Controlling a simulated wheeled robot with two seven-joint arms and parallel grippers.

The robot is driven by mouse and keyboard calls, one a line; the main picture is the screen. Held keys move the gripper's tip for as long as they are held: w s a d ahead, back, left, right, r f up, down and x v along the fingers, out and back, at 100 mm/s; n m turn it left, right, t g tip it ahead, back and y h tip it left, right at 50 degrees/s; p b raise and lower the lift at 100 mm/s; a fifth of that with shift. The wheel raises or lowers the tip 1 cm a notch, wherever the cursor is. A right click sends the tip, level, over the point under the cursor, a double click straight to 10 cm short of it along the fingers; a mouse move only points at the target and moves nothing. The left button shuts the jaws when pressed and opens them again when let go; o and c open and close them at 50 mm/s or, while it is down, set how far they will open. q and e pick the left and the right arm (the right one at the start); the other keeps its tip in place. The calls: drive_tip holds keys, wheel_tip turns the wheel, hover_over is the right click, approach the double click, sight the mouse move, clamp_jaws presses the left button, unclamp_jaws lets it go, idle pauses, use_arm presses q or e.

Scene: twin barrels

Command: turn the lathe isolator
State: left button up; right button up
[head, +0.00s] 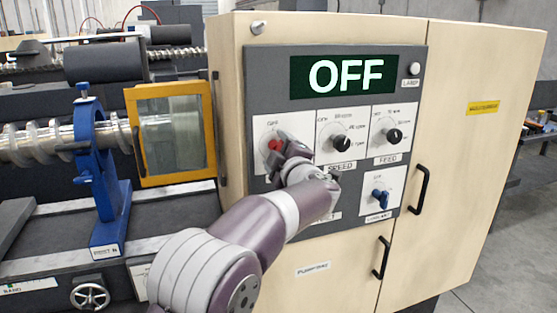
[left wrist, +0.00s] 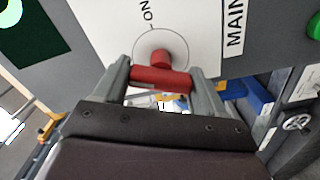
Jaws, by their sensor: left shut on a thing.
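The lathe isolator is a red rotary handle (head: 275,146) on the upper left plate of the grey control panel (head: 440,60). My left gripper (head: 283,151) is at it and hides most of its plate. In the left wrist view, the red handle (left wrist: 160,80) lies between the two fingers of my left gripper (left wrist: 163,82), which are shut on it. Its bar runs across from finger to finger. An "ON" mark shows above the handle, with a "MAIN" label to the right. The panel's display (head: 345,76) reads "OFF". My right gripper is in neither view.
Black door handles (head: 422,190) stick out from the cabinet. A yellow-framed guard (head: 173,132) and blue steady rest (head: 105,170) stand left.

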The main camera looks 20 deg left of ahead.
use_arm(q)
drive_tip(key=n+b, duration=0.2)
drive_tip(key=n, duration=0.1)
drive_tip(key=shift+f, duration=0.25)
drive_tip(key=shift+n+b, duration=0.45)
drive_tip(key=shift+n, duration=0.55)
drive_tip(key=shift+r, duration=0.1)
drive_tip(key=o, duration=1)
drive_tip(key=shift+c, duration=0.2)
drive_tip(key=b+v, duration=0.2)
drive_tip(key=v, duration=1)
drive_tip(key=shift+s+d, duration=0.2)
drive_tip(key=shift+s, duration=0.05)
